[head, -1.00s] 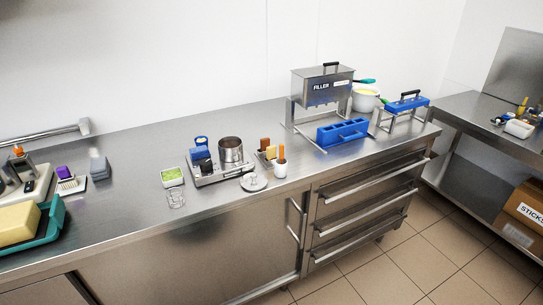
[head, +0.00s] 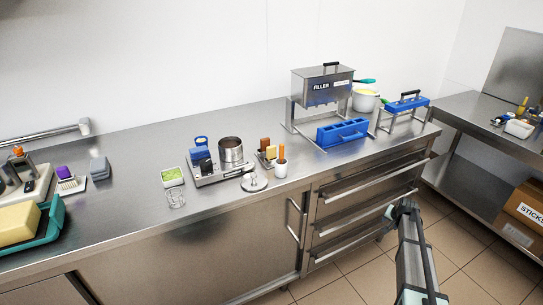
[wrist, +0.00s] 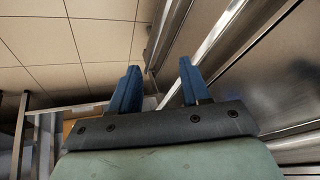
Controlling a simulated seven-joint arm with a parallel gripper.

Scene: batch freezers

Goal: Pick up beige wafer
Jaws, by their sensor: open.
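The beige wafer looks to be the small pale-yellow block (head: 270,153) in a little holder on the steel counter, in the head view. A brown block (head: 264,144) stands just behind it in the same holder. My gripper (head: 394,210) is low at the right in the head view, in front of the drawers and well away from the wafer. In the wrist view my gripper (wrist: 160,82) is open, with two blue fingers apart and nothing between them. The wafer is not in the wrist view.
A metal cup (head: 231,150) is to the left. The blue mould (head: 342,133) and filler (head: 322,88) stand farther right.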

